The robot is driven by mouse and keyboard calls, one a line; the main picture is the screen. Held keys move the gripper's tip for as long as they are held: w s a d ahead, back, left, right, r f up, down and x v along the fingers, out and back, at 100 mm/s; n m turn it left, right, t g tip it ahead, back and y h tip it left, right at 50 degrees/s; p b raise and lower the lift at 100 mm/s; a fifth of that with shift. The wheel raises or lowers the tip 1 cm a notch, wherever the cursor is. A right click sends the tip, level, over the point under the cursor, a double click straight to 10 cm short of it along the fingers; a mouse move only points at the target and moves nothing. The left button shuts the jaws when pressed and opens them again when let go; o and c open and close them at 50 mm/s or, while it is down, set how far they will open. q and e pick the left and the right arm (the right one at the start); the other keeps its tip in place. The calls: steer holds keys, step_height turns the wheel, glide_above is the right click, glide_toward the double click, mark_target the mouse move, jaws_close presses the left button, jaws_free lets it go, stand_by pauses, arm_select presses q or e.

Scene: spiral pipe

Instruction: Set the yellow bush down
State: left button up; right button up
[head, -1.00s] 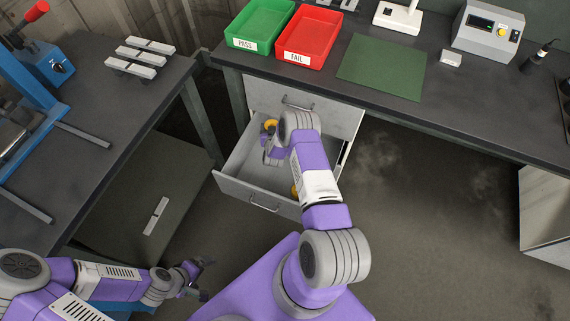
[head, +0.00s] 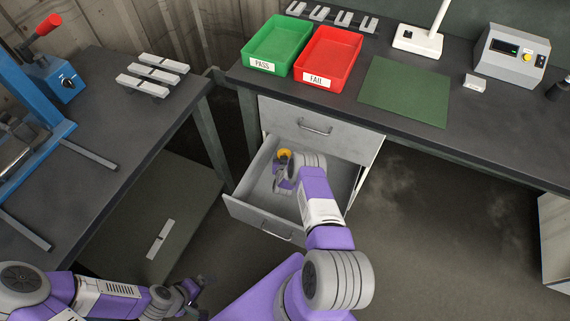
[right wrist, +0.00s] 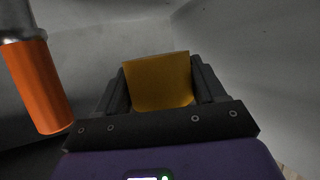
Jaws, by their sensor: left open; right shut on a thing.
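The yellow bush (head: 284,154) is in the open grey drawer (head: 262,222), near its back left. In the right wrist view the bush (right wrist: 157,82) sits between the two dark fingers of my right gripper, which is shut on it. My right gripper (head: 281,168) reaches down into the drawer; whether the bush touches the drawer floor I cannot tell. My left gripper (head: 204,286) is open and empty, low at the left, away from the drawer.
An orange cylinder with a metal end (right wrist: 38,85) stands close left of my right gripper in the right wrist view. The drawer walls are near. Above, the bench carries a green PASS tray (head: 277,46), a red FAIL tray (head: 329,58) and a green mat (head: 404,93).

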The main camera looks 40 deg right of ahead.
step_height(320, 180, down, 3)
steer(key=shift+f+b, duration=0.2)
steer(key=shift+b, duration=0.65)
steer(key=shift+w+r, duration=0.1)
